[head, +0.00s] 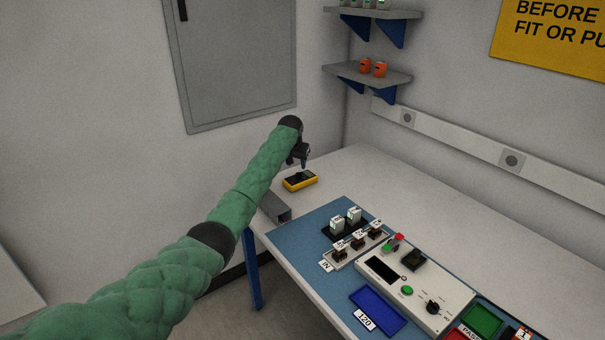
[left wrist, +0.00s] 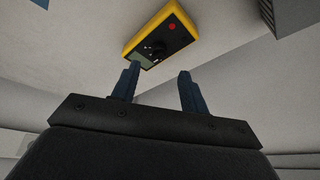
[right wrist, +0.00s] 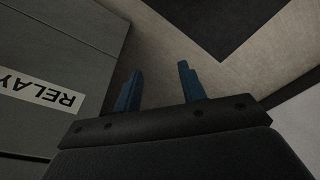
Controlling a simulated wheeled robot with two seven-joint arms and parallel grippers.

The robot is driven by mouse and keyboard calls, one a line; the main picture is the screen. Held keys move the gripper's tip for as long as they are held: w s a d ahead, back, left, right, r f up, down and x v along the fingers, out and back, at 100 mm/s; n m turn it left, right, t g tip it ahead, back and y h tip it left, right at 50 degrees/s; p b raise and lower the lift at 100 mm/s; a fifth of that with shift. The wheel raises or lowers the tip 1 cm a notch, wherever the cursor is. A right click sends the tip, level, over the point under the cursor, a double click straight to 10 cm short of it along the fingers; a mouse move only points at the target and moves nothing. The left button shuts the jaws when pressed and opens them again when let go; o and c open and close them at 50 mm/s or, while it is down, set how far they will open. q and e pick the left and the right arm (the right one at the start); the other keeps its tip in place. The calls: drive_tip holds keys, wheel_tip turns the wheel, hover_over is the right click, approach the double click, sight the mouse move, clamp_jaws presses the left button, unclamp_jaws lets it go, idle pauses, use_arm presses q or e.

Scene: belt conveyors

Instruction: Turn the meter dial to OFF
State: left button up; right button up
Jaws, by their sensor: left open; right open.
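The meter (head: 300,181) is a small yellow and dark box lying on the far left part of the bench. In the left wrist view the meter (left wrist: 134,57) shows a black dial (left wrist: 155,49), a red spot and a pale display. I cannot read the dial's setting. My left gripper (head: 304,166) is above the meter, pointing down. In the left wrist view its two fingers (left wrist: 158,82) are apart with nothing between them, and the dial appears beyond them. My right gripper (right wrist: 160,80) is open and empty, away from the meter, near a grey surface labelled RELAY.
A grey channel piece (head: 275,207) lies near the meter at the bench's left edge. A blue mat (head: 300,240) holds relays, a test box (head: 415,290) and a blue tray (head: 378,309). The bench behind and right of the meter is clear. Shelves (head: 368,74) hang above.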

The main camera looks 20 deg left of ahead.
sight(298, 173)
use_arm(q)
drive_tip(key=p+x, duration=0.1)
drive_tip(key=x, duration=0.4)
drive_tip(key=shift+w+d+f, duration=0.1)
drive_tip(key=shift+x, duration=0.85)
use_arm(e)
drive_tip(key=shift+s+d+f, duration=0.15)
drive_tip(key=shift+s+f, duration=0.05)
drive_tip(key=shift+f, duration=0.7)
drive_tip(key=shift+s+d+f, duration=0.15)
drive_tip(key=shift+s+f, duration=0.1)
drive_tip(key=shift+f, duration=0.6)
drive_tip(key=shift+s+d+f, duration=0.15)
drive_tip(key=shift+s+f, duration=0.05)
drive_tip(key=shift+f, duration=0.7)
use_arm(q)
clamp_jaws()
